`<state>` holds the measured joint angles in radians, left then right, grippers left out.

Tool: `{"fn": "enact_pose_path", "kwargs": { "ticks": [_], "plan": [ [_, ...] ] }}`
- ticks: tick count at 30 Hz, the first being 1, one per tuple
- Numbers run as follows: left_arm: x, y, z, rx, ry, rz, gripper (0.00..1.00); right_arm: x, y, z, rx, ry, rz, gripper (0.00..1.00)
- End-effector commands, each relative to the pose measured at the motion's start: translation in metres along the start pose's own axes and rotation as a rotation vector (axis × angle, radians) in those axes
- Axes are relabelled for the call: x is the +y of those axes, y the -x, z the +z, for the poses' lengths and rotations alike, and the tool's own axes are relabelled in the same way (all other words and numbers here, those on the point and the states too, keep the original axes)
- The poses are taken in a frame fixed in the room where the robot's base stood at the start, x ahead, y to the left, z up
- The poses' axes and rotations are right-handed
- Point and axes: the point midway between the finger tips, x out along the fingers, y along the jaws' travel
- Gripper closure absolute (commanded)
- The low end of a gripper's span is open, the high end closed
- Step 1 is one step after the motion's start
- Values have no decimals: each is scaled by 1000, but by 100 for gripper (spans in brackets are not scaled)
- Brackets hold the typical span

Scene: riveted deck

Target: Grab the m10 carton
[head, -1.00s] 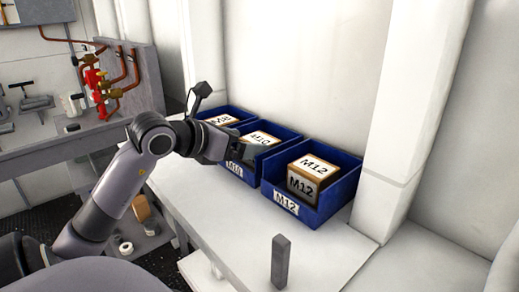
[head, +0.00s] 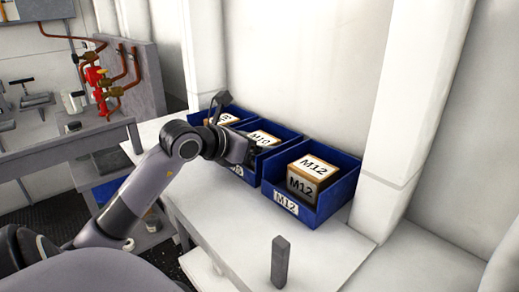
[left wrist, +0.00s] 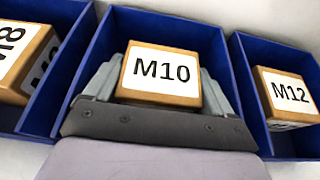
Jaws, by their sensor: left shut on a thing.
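The M10 carton (left wrist: 161,70) is a brown box with a white label, inside the middle blue bin (left wrist: 205,37). In the head view the carton (head: 263,138) shows partly, behind my left gripper. My left gripper (left wrist: 162,82) reaches into the middle bin with one finger on each side of the carton, and it is shut on it. In the head view the left gripper (head: 250,150) hides most of the bin's front and the lower carton. My right gripper is in neither view.
The M12 carton (head: 313,167) sits in the right blue bin (head: 318,212). The M8 carton (left wrist: 24,62) sits in the left blue bin (left wrist: 52,11). A grey upright post (head: 281,262) stands on the white bench (head: 225,235). A white wall rises behind the bins.

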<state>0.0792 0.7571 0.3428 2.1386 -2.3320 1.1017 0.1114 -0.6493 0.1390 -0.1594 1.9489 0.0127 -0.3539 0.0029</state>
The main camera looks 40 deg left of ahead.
Motion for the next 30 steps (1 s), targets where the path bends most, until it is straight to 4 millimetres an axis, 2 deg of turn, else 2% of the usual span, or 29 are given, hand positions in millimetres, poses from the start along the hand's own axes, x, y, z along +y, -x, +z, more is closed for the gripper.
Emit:
{"fn": "enact_pose_path", "kwargs": {
  "ticks": [6, 11, 30],
  "plan": [
    [0, 2, 5, -3, -2, 1, 57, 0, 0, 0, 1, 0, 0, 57],
    [0, 8, 19, -6, -3, 1, 57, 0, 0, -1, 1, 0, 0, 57],
    [1, 54, 130, -6, -2, 3, 57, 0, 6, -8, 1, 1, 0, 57]
  ]
}}
